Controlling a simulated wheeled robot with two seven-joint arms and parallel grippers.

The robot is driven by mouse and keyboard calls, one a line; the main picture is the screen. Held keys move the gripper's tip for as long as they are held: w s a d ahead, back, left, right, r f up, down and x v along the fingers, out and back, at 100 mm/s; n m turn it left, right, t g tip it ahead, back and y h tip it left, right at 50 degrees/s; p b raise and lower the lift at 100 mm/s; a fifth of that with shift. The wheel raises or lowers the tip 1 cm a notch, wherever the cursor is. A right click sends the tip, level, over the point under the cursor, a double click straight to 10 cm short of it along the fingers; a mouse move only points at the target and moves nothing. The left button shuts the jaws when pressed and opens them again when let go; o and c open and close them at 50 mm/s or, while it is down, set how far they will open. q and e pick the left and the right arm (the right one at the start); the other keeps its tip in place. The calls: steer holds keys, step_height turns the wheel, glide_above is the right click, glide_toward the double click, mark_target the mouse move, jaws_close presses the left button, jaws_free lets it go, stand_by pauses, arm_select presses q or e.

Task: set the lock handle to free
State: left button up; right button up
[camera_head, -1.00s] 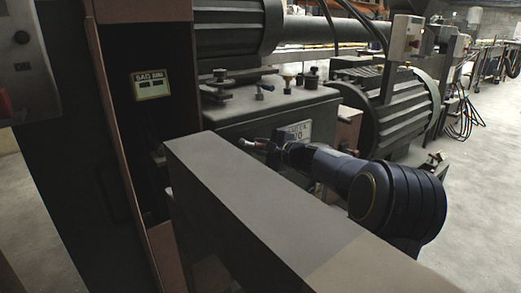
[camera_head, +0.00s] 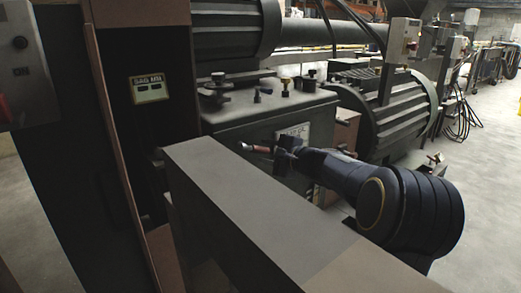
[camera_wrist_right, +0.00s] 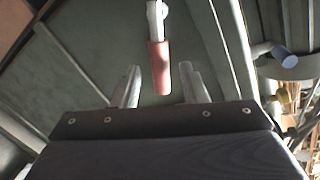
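The lock handle, a red grip on a pale metal stem, shows in the right wrist view (camera_wrist_right: 159,66) and as a small reddish piece in the head view (camera_head: 258,149). My right gripper (camera_head: 280,152) is beside it, just to its right in the head view. In the right wrist view its two grey fingers (camera_wrist_right: 160,75) are spread apart, with the grip lying in the gap between their tips. Clear space shows on both sides of the grip, and I cannot see contact. I cannot tell the depth between grip and fingers. My left gripper is not in view.
A grey beam-like block (camera_head: 235,190) fills the front, close below my right arm. A green machine housing (camera_head: 270,112) with knobs stands behind the handle, with a ribbed motor (camera_head: 395,112) to its right. A dark cabinet is at left; open floor (camera_head: 490,200) lies at right.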

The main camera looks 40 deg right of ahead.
steer(key=s, duration=0.4)
steer(key=shift+s+r, duration=0.1)
steer(key=shift+r, duration=0.25)
